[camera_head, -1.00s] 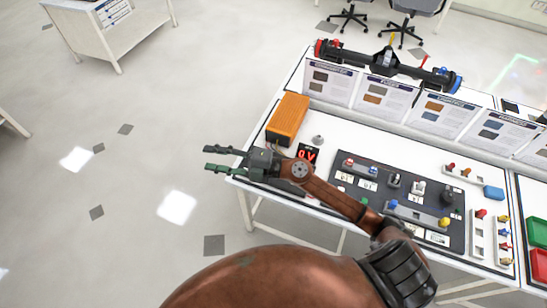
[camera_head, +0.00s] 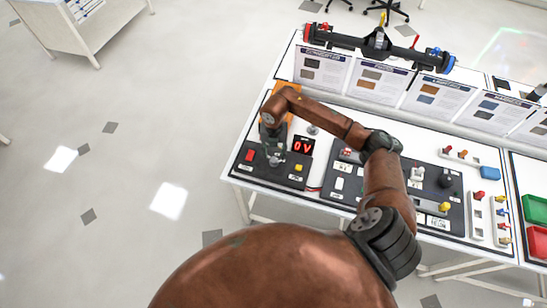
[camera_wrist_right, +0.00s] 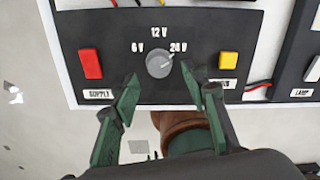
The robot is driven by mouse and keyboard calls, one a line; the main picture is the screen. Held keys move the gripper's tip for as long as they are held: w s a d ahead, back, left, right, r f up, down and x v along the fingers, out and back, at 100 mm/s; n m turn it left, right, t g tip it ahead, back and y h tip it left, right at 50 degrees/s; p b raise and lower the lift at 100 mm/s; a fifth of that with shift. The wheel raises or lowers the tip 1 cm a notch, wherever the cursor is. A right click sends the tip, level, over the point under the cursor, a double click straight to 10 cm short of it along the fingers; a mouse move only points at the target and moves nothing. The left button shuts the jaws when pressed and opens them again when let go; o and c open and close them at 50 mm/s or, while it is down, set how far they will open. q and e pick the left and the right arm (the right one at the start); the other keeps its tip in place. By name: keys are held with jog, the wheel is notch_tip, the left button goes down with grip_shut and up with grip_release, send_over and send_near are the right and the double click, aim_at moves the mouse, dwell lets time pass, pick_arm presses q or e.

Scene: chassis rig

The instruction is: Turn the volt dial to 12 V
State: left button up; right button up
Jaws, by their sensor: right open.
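The volt dial (camera_wrist_right: 159,64) is a round grey knob on the black supply panel (camera_wrist_right: 210,30). Labels 6 V, 12 V and 24 V surround it in the right wrist view. Its white mark seems to point up and right, toward 24 V. My right gripper (camera_wrist_right: 165,86) is open and empty, its green fingers apart just below the dial in that view, not closed on it. In the head view my right gripper (camera_head: 275,158) hangs over the panel and largely hides the dial. The red display (camera_head: 303,146) reads 0 V. My left gripper is not in view.
A red block (camera_wrist_right: 91,64) and a yellow block (camera_wrist_right: 229,60) flank the dial. An orange box (camera_head: 285,92) stands behind the panel, partly behind my arm. Other components on the black board (camera_head: 430,190) lie to the right. Open floor is left of the table.

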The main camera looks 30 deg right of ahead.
aim_at(274, 159)
jog(key=shift+f, duration=2)
jog(key=shift+c, duration=0.5)
grip_shut()
jog(key=shift+n, duration=0.4)
jog(key=n+b, duration=0.2)
jog(key=n, duration=0.3)
jog(key=shift+f+b, duration=0.1)
jog(key=shift+b, duration=0.3)
jog(key=n+b, duration=0.2)
jog(key=n, duration=0.4)
